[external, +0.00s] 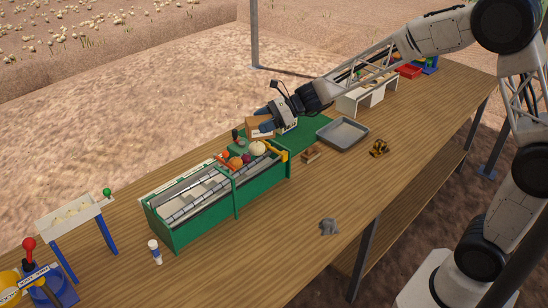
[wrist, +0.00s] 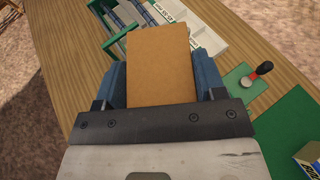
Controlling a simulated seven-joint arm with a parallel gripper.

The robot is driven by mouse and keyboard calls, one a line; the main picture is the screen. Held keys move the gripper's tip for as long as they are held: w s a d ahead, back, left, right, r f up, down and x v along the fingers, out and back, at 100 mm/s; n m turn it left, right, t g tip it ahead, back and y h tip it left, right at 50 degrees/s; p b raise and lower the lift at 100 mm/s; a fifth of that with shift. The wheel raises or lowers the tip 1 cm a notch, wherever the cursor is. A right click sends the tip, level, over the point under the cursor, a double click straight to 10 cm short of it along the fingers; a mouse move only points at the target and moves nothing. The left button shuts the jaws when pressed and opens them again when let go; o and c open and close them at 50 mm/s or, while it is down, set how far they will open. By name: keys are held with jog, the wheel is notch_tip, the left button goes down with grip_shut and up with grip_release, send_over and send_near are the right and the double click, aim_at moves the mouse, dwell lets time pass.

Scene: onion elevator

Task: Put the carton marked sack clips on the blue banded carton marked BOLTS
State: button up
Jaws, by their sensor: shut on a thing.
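My gripper (wrist: 160,85) is shut on a plain brown carton (wrist: 160,55), with one blue finger on each side of it. No marking shows on the face turned to the wrist camera, so I cannot read whether it says sack clips. In the external view my gripper (external: 262,120) holds the brown carton (external: 259,132) near the back edge of the table, beyond the green machine. A box with a blue band and partly cut-off lettering (wrist: 309,160) shows at the lower right corner of the wrist view, on the green mat. I cannot fully read its word.
The green-framed conveyor machine (external: 215,197) with vegetables at its right end stands in front of the carton. A green mat (external: 312,135) and a grey tray (external: 342,133) lie to the right.

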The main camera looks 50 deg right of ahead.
jog(key=w+d+m+t+h, duration=0.1)
jog(key=w+d+m, duration=0.15)
jog(key=d, duration=1.25)
jog(key=w+d+m+t+h, duration=0.1)
jog(key=w+d+t, duration=0.15)
jog(key=d, duration=1.35)
notch_tip(320, 180, down, 12)
jog(key=shift+r+g, duration=0.2)
jog(key=shift+g, duration=0.25)
jog(key=shift+n, duration=0.25)
jog(key=w+d, duration=0.1)
jog(key=w, duration=0.4)
jog(key=w+d+f, duration=0.1)
jog(key=w, duration=0.9)
jog(key=shift+w+d+f, duration=0.25)
jog(key=shift+w+d, duration=0.15)
jog(key=shift+f, duration=0.1)
jog(key=shift+f, duration=1.6)
